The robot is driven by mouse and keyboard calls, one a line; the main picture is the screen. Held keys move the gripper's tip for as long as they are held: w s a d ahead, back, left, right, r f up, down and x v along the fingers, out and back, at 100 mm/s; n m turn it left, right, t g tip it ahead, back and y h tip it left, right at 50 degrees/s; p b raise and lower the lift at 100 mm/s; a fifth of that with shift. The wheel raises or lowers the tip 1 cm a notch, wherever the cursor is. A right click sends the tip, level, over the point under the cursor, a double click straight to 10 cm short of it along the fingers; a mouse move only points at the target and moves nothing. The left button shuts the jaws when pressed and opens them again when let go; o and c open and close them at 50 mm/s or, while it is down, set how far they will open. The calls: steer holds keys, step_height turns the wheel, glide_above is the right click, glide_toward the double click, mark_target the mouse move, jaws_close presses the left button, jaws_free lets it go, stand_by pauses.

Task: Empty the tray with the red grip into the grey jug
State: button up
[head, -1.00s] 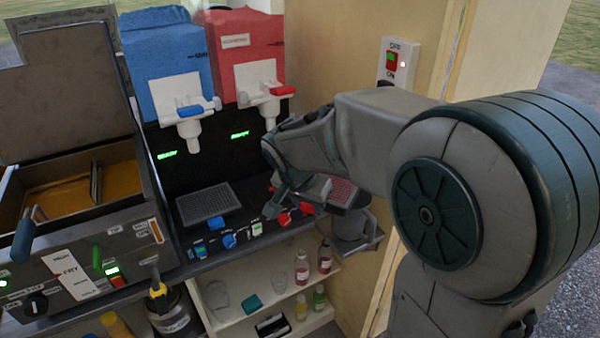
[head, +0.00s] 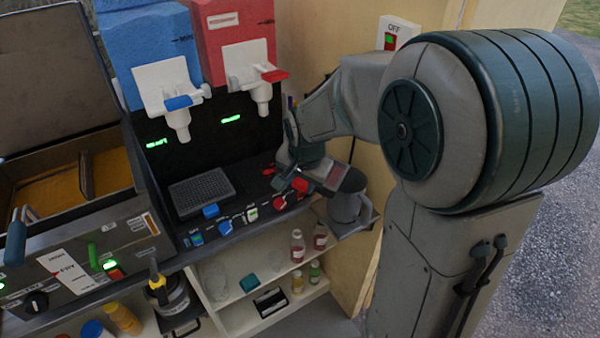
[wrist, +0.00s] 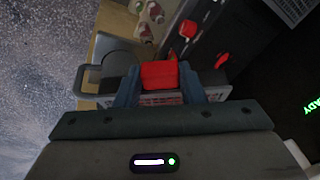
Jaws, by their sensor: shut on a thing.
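My gripper (wrist: 159,85) is shut on the red grip (wrist: 158,74) of a tray, with one finger on each side of it. The tray (wrist: 160,99) shows as a pale grid beyond the fingers, partly hidden by them. The tray's contents cannot be made out.
Blue (head: 150,48) and red (head: 235,35) dispensers stand behind. A grey grid tray (head: 202,192) with a blue grip sits under the blue spout. A fryer (head: 72,185) is at left. Bottles (head: 298,246) stand on the lower shelf. A pale wall panel borders the jug's shelf.

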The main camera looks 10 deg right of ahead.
steer(key=shift+d+r, duration=0.2)
steer(key=shift+d, duration=0.05)
steer(key=shift+d+r+y+b, duration=0.3)
steer(key=shift+r+y, duration=0.2)
steer(key=shift+y, duration=0.1)
steer(key=shift+d+y+b, duration=0.1)
steer(key=shift+y+b, duration=0.2)
steer(key=shift+b, duration=0.05)
steer(key=shift+d+r+m+y+b, duration=0.35)
steer(key=shift+d+r+y+b, duration=0.2)
steer(key=shift+d+r+y, duration=1)
steer(key=shift+d+r+m+y+b, duration=0.35)
steer(key=shift+d+r+y+b, duration=0.2)
steer(key=shift+d+r+y, duration=0.9)
steer(key=shift+a+r+y, duration=0.25)
steer(key=shift+y, duration=0.05)
